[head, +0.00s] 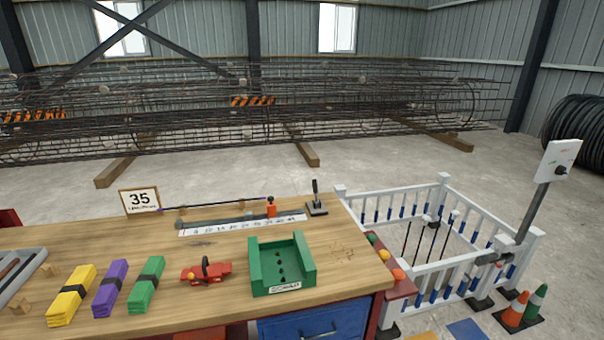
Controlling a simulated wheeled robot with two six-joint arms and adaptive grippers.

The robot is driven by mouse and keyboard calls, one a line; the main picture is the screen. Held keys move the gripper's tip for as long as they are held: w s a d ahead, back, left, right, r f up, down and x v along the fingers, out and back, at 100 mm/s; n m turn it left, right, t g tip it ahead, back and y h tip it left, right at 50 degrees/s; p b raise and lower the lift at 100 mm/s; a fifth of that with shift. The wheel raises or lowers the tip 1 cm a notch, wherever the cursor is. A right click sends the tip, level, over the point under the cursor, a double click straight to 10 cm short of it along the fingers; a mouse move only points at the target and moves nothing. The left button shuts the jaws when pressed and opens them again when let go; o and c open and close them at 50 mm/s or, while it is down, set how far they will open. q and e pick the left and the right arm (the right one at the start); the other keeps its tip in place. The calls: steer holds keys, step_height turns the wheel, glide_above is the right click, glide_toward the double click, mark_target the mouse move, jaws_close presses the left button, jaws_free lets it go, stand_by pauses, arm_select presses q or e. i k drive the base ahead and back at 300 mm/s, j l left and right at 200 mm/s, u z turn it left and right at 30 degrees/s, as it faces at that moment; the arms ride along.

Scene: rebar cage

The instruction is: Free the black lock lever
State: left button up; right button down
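A small upright black lever (315,190) stands on a grey base plate at the back right corner of the wooden workbench (230,240). It looks like the lock lever, but I cannot tell whether it is locked. A ruler strip (240,224) with an orange stop (271,207) lies just left of it. A dark knob (562,170) also shows on the white panel (556,160) on a post at the right. Neither of my grippers is in view.
A green U-shaped block (281,264), a red tool (206,273) and yellow, purple and green bundles lie on the bench. A white fence (390,205) stands to the right, with traffic cones (514,309) near it. Rebar cages (240,105) lie behind across open floor.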

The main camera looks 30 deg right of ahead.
mark_target(315, 181)
steer(key=l+u, duration=0.15)
steer(key=l, duration=0.35)
steer(key=l+u, duration=0.1)
steer(key=l, duration=0.4)
steer(key=l+u, duration=0.15)
steer(key=l, duration=0.35)
steer(key=l+u, duration=0.15)
steer(key=l, duration=0.35)
steer(key=k+l+u, duration=0.1)
steer(key=l, duration=0.35)
steer(key=k+l+u, duration=0.15)
steer(key=l, duration=0.35)
steer(key=k+l+u, duration=0.15)
steer(key=l, duration=0.3)
steer(key=k+l+u, duration=0.15)
steer(key=l, duration=0.35)
steer(key=i, duration=0.05)
